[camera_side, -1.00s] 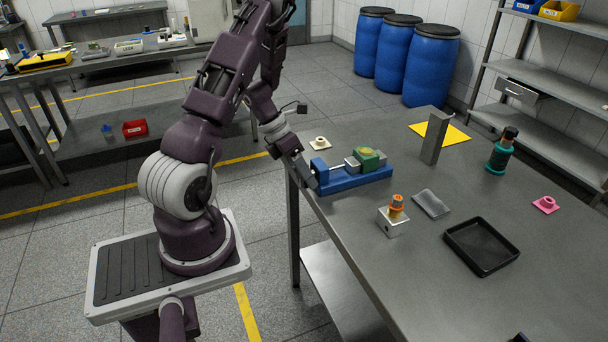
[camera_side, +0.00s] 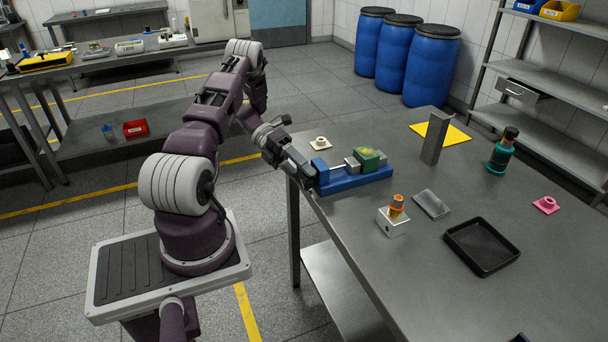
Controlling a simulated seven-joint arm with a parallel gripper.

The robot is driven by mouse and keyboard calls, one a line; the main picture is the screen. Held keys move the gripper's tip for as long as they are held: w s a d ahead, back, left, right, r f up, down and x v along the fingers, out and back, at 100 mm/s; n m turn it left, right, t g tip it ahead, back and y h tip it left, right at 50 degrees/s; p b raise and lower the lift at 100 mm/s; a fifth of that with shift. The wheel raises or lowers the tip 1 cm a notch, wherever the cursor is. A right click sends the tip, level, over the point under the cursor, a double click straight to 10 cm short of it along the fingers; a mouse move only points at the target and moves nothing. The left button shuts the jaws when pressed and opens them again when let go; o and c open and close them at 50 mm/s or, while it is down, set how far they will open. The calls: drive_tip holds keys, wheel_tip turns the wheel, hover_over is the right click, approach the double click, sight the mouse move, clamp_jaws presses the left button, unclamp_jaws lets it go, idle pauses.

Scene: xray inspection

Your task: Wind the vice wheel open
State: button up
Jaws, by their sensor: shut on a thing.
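The blue vice (camera_side: 356,179) lies on the near-left part of the steel table. A green block with a yellowish patch (camera_side: 368,158) sits at its right end, beside a grey jaw block (camera_side: 352,164). My gripper (camera_side: 308,180) is at the vice's left end, over the table's left edge. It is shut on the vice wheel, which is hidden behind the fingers. How far apart the jaws stand from the green block is too small to tell.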

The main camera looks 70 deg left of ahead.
drive_tip(key=h, duration=0.2)
drive_tip(key=n+t+h, duration=0.1)
drive_tip(key=h, duration=0.1)
drive_tip(key=shift+f+n, duration=0.15)
drive_tip(key=shift+n, duration=0.15)
drive_tip(key=shift+t+h, duration=0.3)
drive_tip(key=shift+h, duration=0.2)
